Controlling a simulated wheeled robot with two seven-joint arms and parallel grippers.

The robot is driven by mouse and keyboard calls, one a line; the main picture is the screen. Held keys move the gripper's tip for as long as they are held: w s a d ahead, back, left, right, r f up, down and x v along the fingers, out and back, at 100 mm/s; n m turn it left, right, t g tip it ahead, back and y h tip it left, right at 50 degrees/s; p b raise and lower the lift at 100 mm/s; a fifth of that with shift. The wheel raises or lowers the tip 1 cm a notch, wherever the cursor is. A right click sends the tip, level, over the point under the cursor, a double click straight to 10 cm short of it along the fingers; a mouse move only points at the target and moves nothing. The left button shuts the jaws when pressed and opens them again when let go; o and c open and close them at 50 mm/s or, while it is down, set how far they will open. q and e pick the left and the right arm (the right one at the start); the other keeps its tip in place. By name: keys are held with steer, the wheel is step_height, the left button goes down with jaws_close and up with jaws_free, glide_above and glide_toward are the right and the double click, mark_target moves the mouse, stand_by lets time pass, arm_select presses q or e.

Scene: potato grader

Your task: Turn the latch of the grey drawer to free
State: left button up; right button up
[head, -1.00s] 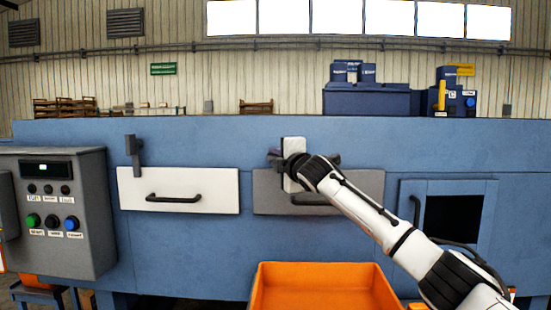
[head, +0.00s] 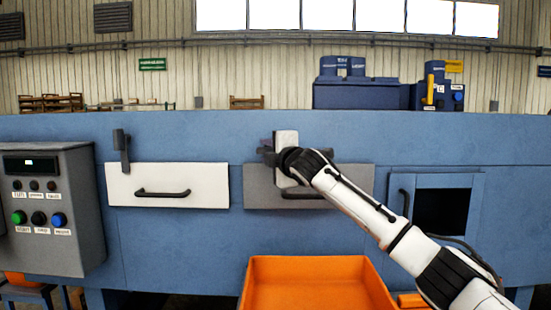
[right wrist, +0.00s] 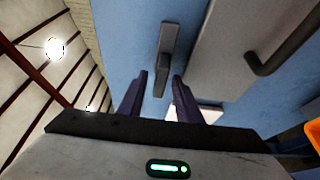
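The grey drawer (head: 354,187) is shut in the blue machine front, right of the white drawer. Its dark bar handle (head: 302,195) is partly covered by my right arm. My right gripper (right wrist: 160,76) is in front of the drawer's upper edge; its body (head: 287,146) hides most of the latch in the head view. In the right wrist view the latch (right wrist: 165,57) is a grey bar lying roughly along the drawer's top edge. Its near end shows between my two open, dark fingers, apart from both; I cannot tell the depth. My left gripper is not in view.
The white drawer (head: 167,171) has its own latch (head: 121,150) hanging upright. A control box (head: 52,215) stands at the left. An orange bin (head: 312,262) sits below the grey drawer. A framed dark opening (head: 436,180) is at the right, near my forearm.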

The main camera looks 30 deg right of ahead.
steer(key=s+a+b, duration=0.1)
steer(key=s+b, duration=0.1)
steer(key=s, duration=0.6)
steer(key=shift+s+a, duration=0.2)
steer(key=shift+s, duration=0.1)
